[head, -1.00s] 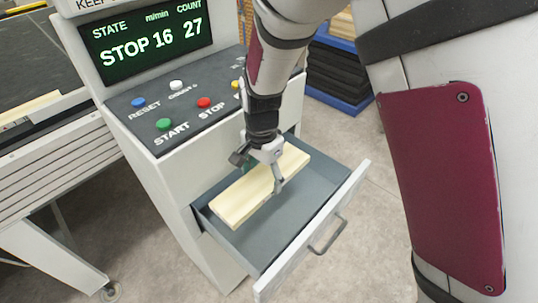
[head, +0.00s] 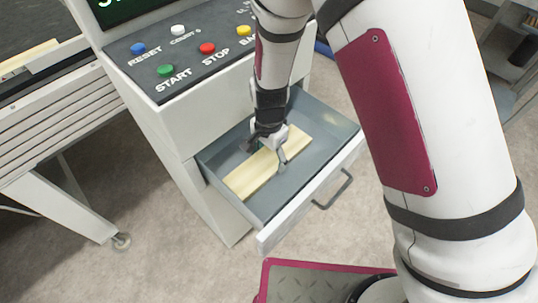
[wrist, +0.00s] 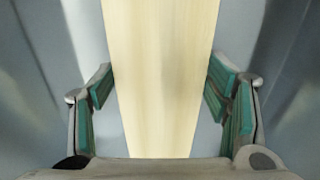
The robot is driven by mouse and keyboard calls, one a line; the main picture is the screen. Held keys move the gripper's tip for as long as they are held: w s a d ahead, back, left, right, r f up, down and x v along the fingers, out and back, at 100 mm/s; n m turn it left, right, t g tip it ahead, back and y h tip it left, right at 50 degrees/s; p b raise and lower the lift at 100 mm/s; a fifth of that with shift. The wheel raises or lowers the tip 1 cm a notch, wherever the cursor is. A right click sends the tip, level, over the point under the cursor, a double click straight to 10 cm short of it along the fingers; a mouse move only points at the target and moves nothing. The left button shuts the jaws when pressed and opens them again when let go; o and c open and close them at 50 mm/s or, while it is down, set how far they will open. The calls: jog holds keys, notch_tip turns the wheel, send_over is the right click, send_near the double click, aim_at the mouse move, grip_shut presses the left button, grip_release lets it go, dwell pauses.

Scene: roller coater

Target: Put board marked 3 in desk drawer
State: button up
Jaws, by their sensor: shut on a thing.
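A pale wooden board (head: 252,175) lies inside the open grey desk drawer (head: 318,130), low and near its floor. Whether it rests on the floor or is held just above it, I cannot tell. My gripper (head: 270,160) is over the board's middle and shut on it. In the wrist view the board (wrist: 162,80) runs lengthwise between the green pads of my gripper (wrist: 162,95). No number shows on the visible faces of the board.
The control panel (head: 185,60) with several coloured buttons stands above and behind the drawer. The drawer's white front with a dark handle (head: 333,190) faces right. A conveyor (head: 55,120) stands at the left.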

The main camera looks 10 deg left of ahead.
aim_at(269, 158)
jog(key=shift+f, duration=0.1)
jog(key=o, duration=1.3)
jog(key=shift+o, duration=0.2)
notch_tip(269, 158, up, 12)
jog(key=p, duration=0.1)
jog(key=shift+r, duration=0.2)
